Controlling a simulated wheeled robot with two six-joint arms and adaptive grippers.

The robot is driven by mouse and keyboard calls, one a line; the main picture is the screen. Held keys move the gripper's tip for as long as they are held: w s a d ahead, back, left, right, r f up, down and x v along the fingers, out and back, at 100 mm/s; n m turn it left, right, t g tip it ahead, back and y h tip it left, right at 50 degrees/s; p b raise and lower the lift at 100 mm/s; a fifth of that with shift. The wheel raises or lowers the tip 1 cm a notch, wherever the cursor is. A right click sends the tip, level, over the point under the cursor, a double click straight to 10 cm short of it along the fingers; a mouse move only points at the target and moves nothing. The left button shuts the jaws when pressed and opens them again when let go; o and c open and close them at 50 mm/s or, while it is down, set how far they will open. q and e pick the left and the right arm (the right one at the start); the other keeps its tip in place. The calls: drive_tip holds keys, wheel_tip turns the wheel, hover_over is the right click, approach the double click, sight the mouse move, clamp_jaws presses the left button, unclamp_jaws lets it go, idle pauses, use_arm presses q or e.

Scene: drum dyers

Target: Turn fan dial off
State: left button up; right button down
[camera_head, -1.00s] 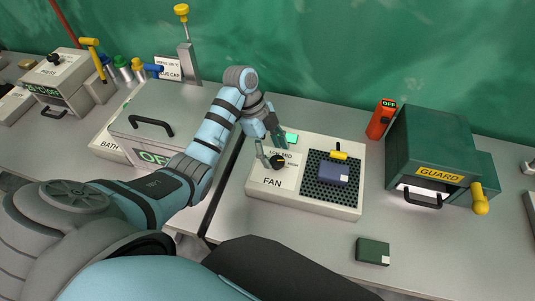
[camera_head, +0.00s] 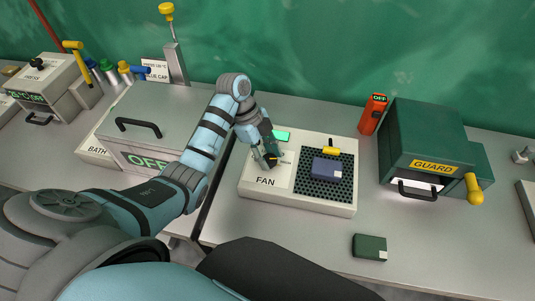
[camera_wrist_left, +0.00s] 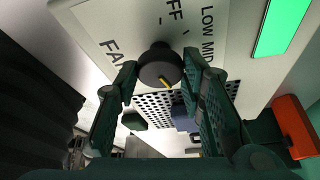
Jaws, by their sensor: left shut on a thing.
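The fan unit (camera_head: 320,205) is a white box on the bench with a label panel on its left and a dark perforated grille on its right. Its fan dial (camera_wrist_left: 160,66) is a round black knob with a yellow pointer mark, seen in the left wrist view beside the words OFF and LOW MID. My left gripper (camera_head: 271,160) is at the dial, with its fingers (camera_wrist_left: 160,82) shut on either side of the knob. In the head view the gripper mostly hides the dial. My right gripper does not show.
A dark blue box (camera_head: 326,169) sits on the grille, with a yellow-handled part (camera_head: 331,151) behind it. A green strip (camera_head: 282,136) is at the panel's back. A green guard box (camera_head: 428,140), an orange OFF device (camera_head: 373,114) and a small green box (camera_head: 369,247) stand to the right.

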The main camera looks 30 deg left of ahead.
use_arm(q)
drive_tip(key=shift+n, duration=0.3)
drive_tip(key=shift+r+n+t+p, duration=0.1)
drive_tip(key=shift+n+t+p, duration=0.25)
drive_tip(key=shift+p, duration=0.2)
drive_tip(key=shift+s+n+t+p, duration=0.1)
drive_tip(key=shift+n+t+p, duration=0.3)
drive_tip(key=shift+n, duration=0.85)
drive_tip(key=n, duration=0.2)
drive_tip(key=n+t+y, duration=0.1)
drive_tip(key=n, duration=0.1)
drive_tip(key=shift+s+d+n+t, duration=0.1)
drive_tip(key=shift+d+n+t, duration=0.05)
drive_tip(key=shift+n+t, duration=0.15)
drive_tip(key=n+t+y, duration=0.1)
drive_tip(key=n, duration=0.3)
drive_tip(key=shift+d+n, duration=0.1)
drive_tip(key=shift+n, duration=0.2)
drive_tip(key=n+y, duration=0.1)
drive_tip(key=n, duration=0.1)
drive_tip(key=n+y, duration=0.1)
drive_tip(key=n, duration=0.2)
drive_tip(key=shift+d+t+y, duration=0.15)
drive_tip(key=shift+t+y, duration=0.1)
drive_tip(key=shift+y, duration=0.05)
drive_tip(key=n+y, duration=0.1)
drive_tip(key=n, duration=0.4)
drive_tip(key=shift+y, duration=0.4)
drive_tip(key=shift+n+g, duration=0.4)
